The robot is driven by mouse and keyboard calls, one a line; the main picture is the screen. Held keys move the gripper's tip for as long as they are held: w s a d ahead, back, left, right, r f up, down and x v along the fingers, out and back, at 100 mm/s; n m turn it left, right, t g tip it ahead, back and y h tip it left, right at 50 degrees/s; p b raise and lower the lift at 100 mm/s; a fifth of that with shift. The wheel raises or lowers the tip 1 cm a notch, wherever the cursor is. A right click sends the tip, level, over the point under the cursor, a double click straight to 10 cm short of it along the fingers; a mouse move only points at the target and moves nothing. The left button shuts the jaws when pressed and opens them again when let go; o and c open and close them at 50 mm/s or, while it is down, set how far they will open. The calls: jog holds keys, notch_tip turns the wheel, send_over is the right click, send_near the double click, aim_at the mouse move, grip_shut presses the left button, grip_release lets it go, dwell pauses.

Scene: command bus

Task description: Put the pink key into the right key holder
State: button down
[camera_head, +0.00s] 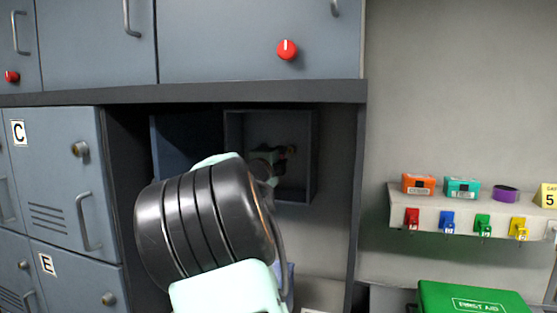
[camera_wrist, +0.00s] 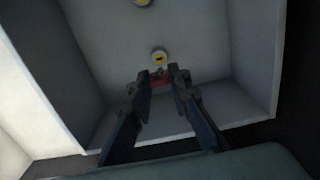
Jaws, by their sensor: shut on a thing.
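The pink key (camera_wrist: 159,81) shows in the wrist view as a small dark reddish-pink piece between the fingertips of my gripper (camera_wrist: 161,76). My gripper is shut on it inside an open grey box. A round pale fitting with a yellow centre (camera_wrist: 159,57), seemingly a key holder, is on the box's back wall just beyond the key. A second such fitting (camera_wrist: 142,2) is cut off at the top edge. I cannot tell whether the key touches the near fitting. In the head view my arm hides most of my gripper, and the key is not clear.
The box (camera_head: 312,150) stands in a dark shelf recess, its side walls close around my gripper. A blue panel (camera_head: 170,150) is at its left. Grey lockers (camera_head: 55,175) are further left. At right, a wall shelf (camera_head: 400,212) holds small coloured boxes, above a green first-aid case (camera_head: 470,300).

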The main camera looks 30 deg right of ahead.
jog(key=shift+p+x, duration=0.4)
jog(key=shift+x, duration=1.45)
jog(key=shift+p+x, duration=0.9)
jog(key=shift+x, duration=0.5)
dwell(1.5)
jog(key=c, duration=1.7)
grip_release()
jog(key=shift+d, duration=0.1)
jog(key=shift+b+v, duration=0.4)
jog(key=shift+v, duration=1.1)
jog(key=shift+s+a, duration=0.25)
jog(key=shift+a, duration=0.15)
jog(key=shift+v, duration=3)
